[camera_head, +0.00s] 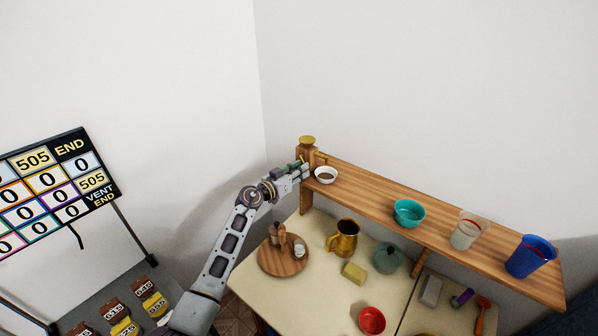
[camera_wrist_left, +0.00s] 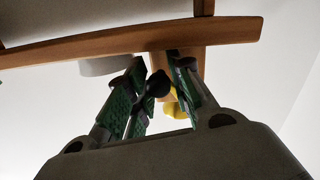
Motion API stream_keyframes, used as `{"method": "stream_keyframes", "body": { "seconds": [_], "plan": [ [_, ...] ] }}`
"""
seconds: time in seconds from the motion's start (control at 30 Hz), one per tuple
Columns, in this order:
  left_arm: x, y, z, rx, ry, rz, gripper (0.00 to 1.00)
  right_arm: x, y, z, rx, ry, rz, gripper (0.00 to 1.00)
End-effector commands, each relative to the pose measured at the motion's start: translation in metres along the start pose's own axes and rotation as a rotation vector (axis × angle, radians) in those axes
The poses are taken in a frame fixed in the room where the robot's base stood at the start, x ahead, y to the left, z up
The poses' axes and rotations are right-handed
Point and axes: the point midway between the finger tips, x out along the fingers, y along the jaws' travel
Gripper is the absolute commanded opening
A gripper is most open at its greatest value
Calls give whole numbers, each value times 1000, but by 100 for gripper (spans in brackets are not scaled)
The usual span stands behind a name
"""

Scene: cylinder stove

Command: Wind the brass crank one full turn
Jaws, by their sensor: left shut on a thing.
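A small wooden mill (camera_head: 306,154) with a wide brass top (camera_head: 307,140) stands at the left end of the wooden shelf. A brass crank (camera_head: 321,158) shows at its right side, partly hidden by my gripper. My left gripper (camera_head: 303,168) is at the mill's front. In the left wrist view, its green-padded fingers (camera_wrist_left: 158,82) are shut on a dark knob, which I take for the crank's handle. A yellow brass part (camera_wrist_left: 174,108) shows behind the right finger. The crank's exact angle is hard to tell. My right gripper is not in view.
A white bowl (camera_head: 326,175) stands on the shelf (camera_head: 375,192) close to the right of my gripper. A teal bowl (camera_head: 409,212) and cups are further right. Below, the table holds a round board (camera_head: 283,265), a brass mug (camera_head: 343,238) and a teal pot (camera_head: 388,258).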

Motion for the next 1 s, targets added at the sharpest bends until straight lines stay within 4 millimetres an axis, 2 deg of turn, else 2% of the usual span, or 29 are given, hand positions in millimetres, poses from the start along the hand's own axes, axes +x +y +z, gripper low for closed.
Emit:
{"method": "stream_keyframes", "body": {
  "seconds": [0.03,0.23,0.27,0.4,1.0],
  "plan": [
    [3,6,-11,6,15,10,0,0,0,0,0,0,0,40],
    [3,7,-11,5,15,11,0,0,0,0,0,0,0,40],
    [3,7,-11,5,15,11,26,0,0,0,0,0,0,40],
    [3,6,-10,4,13,10,42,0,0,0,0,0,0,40],
    [-2,2,-3,0,4,3,42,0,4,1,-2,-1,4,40]
  ]
}}
